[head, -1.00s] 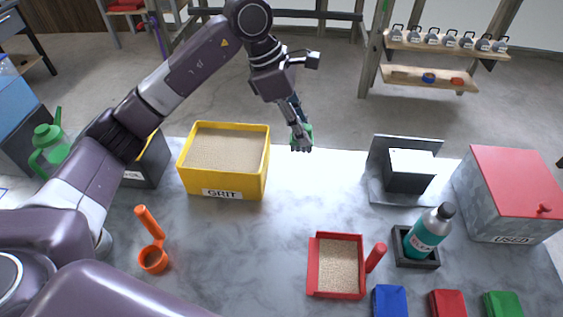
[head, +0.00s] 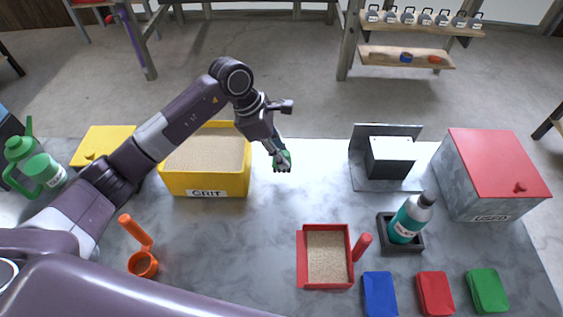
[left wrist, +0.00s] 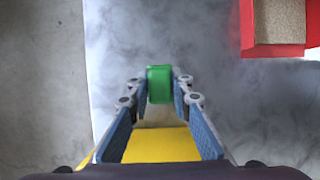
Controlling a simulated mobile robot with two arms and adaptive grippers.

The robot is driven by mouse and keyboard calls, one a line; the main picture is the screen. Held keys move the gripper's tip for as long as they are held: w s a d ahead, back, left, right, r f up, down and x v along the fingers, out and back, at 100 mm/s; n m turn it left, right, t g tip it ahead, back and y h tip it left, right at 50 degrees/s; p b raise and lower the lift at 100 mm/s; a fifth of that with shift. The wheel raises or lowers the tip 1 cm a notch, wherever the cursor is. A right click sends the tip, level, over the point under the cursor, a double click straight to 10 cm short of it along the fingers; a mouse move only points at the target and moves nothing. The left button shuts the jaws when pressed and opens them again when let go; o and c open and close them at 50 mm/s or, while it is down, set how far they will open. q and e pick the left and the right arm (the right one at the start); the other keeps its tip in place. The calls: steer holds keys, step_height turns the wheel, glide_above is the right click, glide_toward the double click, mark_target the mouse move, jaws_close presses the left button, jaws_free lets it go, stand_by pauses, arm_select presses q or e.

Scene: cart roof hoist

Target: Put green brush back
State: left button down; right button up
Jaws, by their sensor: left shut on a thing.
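My left gripper (head: 282,162) is above the table just right of the yellow GRIT box. It is shut on a small green thing (left wrist: 160,84), which I take to be the green brush; the fingers hide part of it in the head view. In the left wrist view the green block sits between the two fingertips. A blue brush (head: 405,58) and a red brush (head: 434,59) appear to lie on the lower wooden shelf (head: 385,57) at the back, too small to be sure. My right gripper is not in view.
The GRIT box (head: 208,182), red sand tray (head: 328,258), teal bottle (head: 409,218), USED bin (head: 490,180) and orange scoop (head: 141,262) stand on the marble table (head: 240,240). Several weights (head: 408,15) line the upper shelf. Floor (head: 300,100) lies open between table and shelf.

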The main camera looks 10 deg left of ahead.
arm_select(q)
step_height(320, 180, down, 4)
steer(key=shift+f+p, duration=0.25)
steer(key=shift+p, duration=0.15)
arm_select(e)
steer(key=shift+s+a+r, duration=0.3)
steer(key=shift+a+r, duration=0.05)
arm_select(q)
steer(key=shift+f+b, duration=0.25)
steer(key=shift+b, duration=0.05)
steer(key=c, duration=1.7)
jaws_free()
steer(key=shift+r, duration=0.1)
steer(key=shift+c, duration=0.2)
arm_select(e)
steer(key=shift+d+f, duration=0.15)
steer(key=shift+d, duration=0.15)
